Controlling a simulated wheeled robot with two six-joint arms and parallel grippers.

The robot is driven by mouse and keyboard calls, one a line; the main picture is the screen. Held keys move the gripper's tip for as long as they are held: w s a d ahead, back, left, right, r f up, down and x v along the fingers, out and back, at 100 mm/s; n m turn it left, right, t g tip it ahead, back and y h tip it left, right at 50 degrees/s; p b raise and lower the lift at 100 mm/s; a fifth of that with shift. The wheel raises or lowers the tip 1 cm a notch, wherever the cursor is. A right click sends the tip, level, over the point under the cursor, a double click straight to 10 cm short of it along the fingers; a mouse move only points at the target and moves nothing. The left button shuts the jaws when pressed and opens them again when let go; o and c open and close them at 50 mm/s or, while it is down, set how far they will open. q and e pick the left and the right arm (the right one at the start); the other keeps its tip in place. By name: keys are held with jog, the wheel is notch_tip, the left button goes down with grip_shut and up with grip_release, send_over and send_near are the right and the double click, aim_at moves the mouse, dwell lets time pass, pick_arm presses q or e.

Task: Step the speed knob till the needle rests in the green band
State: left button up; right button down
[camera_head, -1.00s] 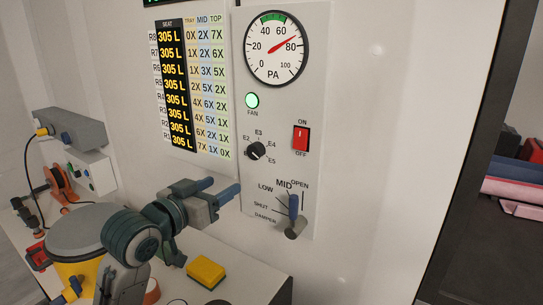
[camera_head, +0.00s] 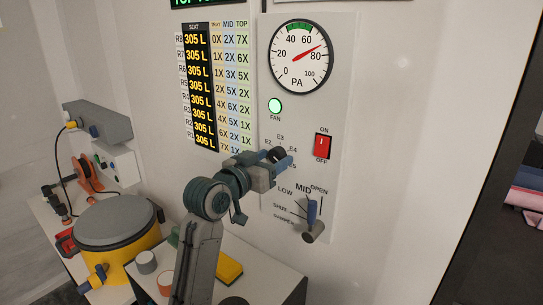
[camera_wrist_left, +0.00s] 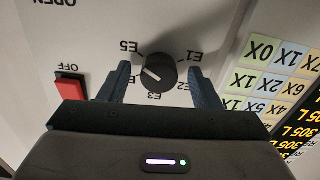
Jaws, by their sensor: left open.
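The black speed knob (camera_wrist_left: 160,72) is on the panel, with E1 to E5 labels around it. In the wrist view its white mark is on its left side, between E5 and E3; a finger hides the label there. My left gripper (camera_wrist_left: 160,80) is open, one finger on each side of the knob, with gaps visible. In the head view the left gripper (camera_head: 283,158) partly covers the knob and some labels. The PA gauge (camera_head: 300,68) has a green band at its top, around 40 to 60. Its red needle points right of the band, between 60 and 80.
A green FAN lamp (camera_head: 275,106) is lit above the knob. A yellow drum (camera_head: 135,258) and yellow block (camera_head: 229,268) are lower left.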

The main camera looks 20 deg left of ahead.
pick_arm(q)
jog(key=shift+w, duration=0.15)
pick_arm(e)
jog(key=shift+s+d, duration=0.25)
jog(key=shift+d, duration=0.05)
pick_arm(q)
jog(key=c, duration=1)
pick_arm(e)
jog(key=shift+d, duration=0.1)
jog(key=shift+r, duration=0.15)
pick_arm(q)
jog(key=shift+d+r+n+p, duration=0.1)
jog(key=shift+r+n+p, duration=0.1)
jog(key=shift+n+p, duration=0.95)
jog(key=n+p, duration=0.6)
jog(key=p, duration=0.1)
jog(key=shift+n, duration=0.35)
jog(key=shift+n+p, duration=1.4)
jog(key=shift+p, duration=0.2)
pick_arm(e)
notch_tip(320, 180, up, 12)
jog(key=shift+r, duration=0.15)
pick_arm(q)
jog(key=shift+f, duration=0.1)
